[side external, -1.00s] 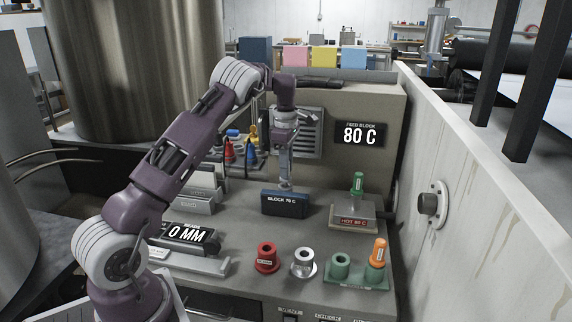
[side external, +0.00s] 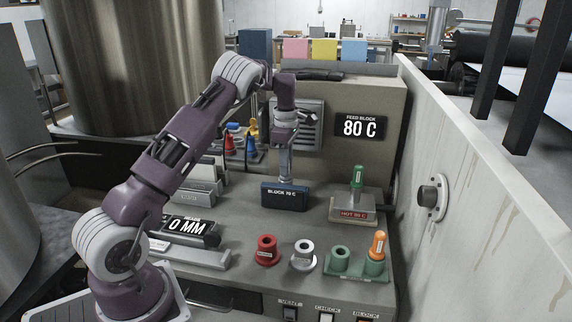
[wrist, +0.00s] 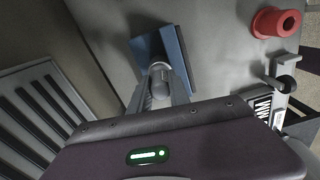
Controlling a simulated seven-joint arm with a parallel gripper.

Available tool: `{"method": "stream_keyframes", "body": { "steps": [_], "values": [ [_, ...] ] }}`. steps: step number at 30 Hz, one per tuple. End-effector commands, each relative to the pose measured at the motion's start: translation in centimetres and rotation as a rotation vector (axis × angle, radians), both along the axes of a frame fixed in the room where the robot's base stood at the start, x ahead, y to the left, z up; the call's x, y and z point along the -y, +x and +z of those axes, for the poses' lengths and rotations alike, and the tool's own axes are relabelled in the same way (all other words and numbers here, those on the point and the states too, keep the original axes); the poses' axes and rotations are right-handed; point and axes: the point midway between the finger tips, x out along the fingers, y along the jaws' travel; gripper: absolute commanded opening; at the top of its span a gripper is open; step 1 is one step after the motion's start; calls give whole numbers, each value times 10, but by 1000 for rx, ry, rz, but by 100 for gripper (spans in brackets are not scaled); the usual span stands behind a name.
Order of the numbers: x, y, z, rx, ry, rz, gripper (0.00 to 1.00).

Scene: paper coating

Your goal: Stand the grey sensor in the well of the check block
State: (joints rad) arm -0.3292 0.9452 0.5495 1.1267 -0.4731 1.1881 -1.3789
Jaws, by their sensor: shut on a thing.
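The blue block (side external: 284,197), with a display that seems to read "BLOCK 70 C", stands mid-bench in the side view. It also shows below my gripper in the wrist view (wrist: 183,52). My gripper (side external: 285,174) is upright over it, shut on the grey sensor (wrist: 159,74), whose rounded grey end shows between the fingers. The sensor's lower end is at the block's top; I cannot tell how deep it sits in the well. The well is hidden by the gripper and sensor.
A red holder (side external: 267,251), a silver holder (side external: 303,256) and a green double holder (side external: 345,266) stand in front. An orange sensor (side external: 378,244) stands in the green holder's right socket. A green sensor (side external: 357,177) stands on the hot block (side external: 355,207) to the right.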

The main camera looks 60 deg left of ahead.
Motion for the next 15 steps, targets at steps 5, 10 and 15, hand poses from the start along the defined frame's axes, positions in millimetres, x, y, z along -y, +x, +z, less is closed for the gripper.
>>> {"method": "stream_keyframes", "body": {
  "steps": [5,10,15],
  "values": [
    [0,0,0,-1,-1,0,46],
    [0,0,0,0,0,0,48],
    [0,0,4,0,0,0,48]
  ]
}}
